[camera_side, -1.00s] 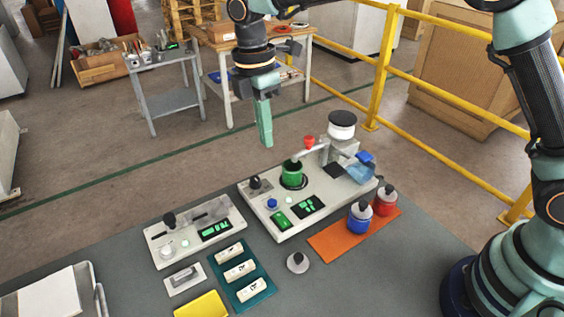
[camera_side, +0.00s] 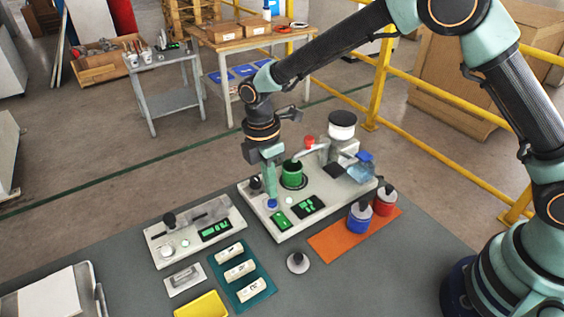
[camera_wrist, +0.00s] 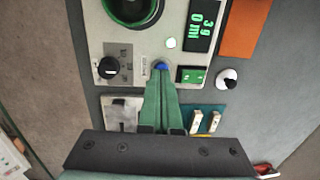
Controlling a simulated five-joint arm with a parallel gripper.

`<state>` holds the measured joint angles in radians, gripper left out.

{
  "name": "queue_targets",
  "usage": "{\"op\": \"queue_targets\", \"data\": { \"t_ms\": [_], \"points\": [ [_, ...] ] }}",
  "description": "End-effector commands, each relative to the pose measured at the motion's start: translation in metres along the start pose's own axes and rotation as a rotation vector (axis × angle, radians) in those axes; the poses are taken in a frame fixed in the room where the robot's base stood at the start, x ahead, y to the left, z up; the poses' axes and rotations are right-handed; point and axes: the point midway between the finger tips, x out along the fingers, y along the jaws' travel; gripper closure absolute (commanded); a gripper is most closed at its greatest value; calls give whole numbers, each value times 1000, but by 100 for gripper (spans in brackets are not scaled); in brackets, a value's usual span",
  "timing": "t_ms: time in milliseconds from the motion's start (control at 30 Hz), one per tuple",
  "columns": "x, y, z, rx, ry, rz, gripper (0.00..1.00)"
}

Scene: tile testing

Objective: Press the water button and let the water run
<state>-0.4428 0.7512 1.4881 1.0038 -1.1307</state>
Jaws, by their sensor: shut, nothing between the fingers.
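The machine (camera_side: 335,209) is a pale panel on the table. Its blue water button (camera_side: 272,204) sits near the front left edge and shows in the wrist view (camera_wrist: 161,65) just past the fingertips. My gripper (camera_side: 269,195) is shut and empty, pointing down with its tips at the blue button. I cannot tell whether it is pressed down. In the wrist view the tips (camera_wrist: 159,76) partly cover the button. A green cup (camera_side: 292,174) stands under the grey spout (camera_side: 310,152). No water stream can be made out. A small round light (camera_wrist: 171,43) glows white beside the lit green display (camera_wrist: 201,27).
A black knob (camera_wrist: 109,67) and a green switch (camera_wrist: 191,75) flank the button. An orange mat (camera_side: 330,243) holds a blue jar (camera_side: 359,219) and a red jar (camera_side: 385,202) at right. A second panel (camera_side: 188,252) lies at left.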

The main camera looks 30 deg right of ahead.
Motion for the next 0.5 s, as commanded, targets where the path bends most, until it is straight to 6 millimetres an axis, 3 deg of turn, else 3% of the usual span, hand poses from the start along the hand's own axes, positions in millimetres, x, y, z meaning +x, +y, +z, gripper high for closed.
{"op": "queue_targets", "data": {
  "t_ms": [200, 500],
  "points": [
    [13, -1, -1, 0, 0, 0, 100],
    [14, -1, -1, 0, 0, 0, 100]
  ]
}}
